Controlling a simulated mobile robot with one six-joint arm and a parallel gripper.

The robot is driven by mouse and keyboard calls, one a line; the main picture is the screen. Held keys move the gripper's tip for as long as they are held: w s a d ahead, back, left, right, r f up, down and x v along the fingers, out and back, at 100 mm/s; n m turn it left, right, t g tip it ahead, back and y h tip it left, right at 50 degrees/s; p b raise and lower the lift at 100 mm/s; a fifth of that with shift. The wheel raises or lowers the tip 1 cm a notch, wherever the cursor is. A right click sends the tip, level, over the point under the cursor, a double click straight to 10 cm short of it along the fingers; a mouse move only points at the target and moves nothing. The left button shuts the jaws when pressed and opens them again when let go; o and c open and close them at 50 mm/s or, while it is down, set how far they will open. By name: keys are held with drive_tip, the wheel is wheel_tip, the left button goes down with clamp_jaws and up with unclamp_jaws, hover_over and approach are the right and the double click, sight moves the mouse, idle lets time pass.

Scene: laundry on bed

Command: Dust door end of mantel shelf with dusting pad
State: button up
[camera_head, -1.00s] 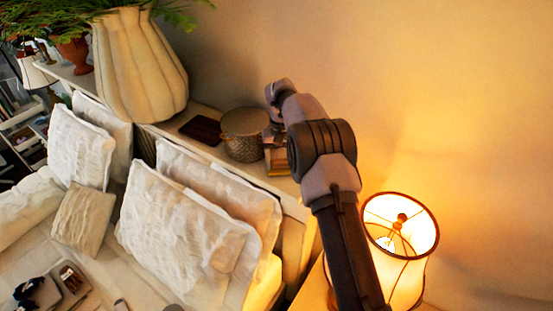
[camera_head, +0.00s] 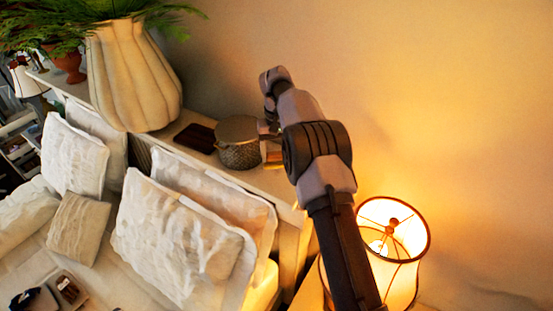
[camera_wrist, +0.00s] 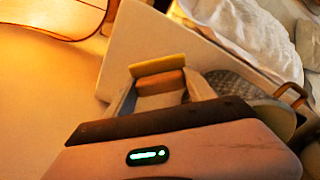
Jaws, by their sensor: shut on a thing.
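The mantel shelf (camera_head: 283,186) is a long pale ledge running along the wall behind the bed; its bare near end also shows in the wrist view (camera_wrist: 135,40). My gripper (camera_wrist: 162,92) is over the shelf, shut on the dusting pad (camera_wrist: 158,66), a small block with a yellowish face and an orange-brown part between the fingers. In the head view my wrist hides most of the gripper, and only a yellowish bit shows beside the round basket. I cannot tell whether the pad touches the shelf. No door is visible.
A round lidded basket (camera_head: 238,145) stands close beside my gripper; its handle shows in the wrist view (camera_wrist: 292,92). Beyond are a dark flat box (camera_head: 196,137) and a large ribbed vase (camera_head: 130,75). A lit lamp (camera_head: 400,275) stands near my arm. Pillows (camera_head: 175,240) line the shelf's bed side.

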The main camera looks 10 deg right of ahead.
sight(277, 153)
drive_tip(key=shift+r, duration=1.55)
